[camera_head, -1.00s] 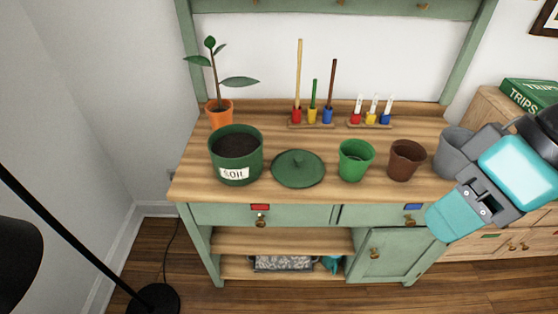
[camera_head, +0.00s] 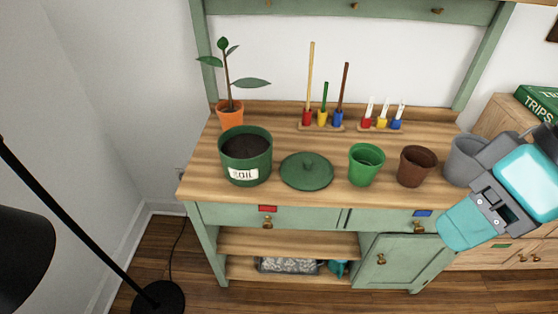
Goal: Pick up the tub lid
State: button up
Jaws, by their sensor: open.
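My gripper (camera_head: 462,226) is at the right, in front of the bench's right end, well apart from the lid. It is open, though its fingers are seen poorly from this angle. Nothing shows in it.
A green pot (camera_head: 365,165), a brown pot (camera_head: 416,167) and a grey pot (camera_head: 464,160) stand right of the lid. Behind are tools in a rack (camera_head: 322,127), small markers (camera_head: 382,125) and a potted plant (camera_head: 230,114). A black lamp (camera_head: 158,298) stands at left.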

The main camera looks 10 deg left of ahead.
aim_at(302, 171)
jog(key=k, duration=0.6)
jog(key=u, duration=0.8)
jog(key=i, duration=1.2)
jog(key=u, duration=0.5)
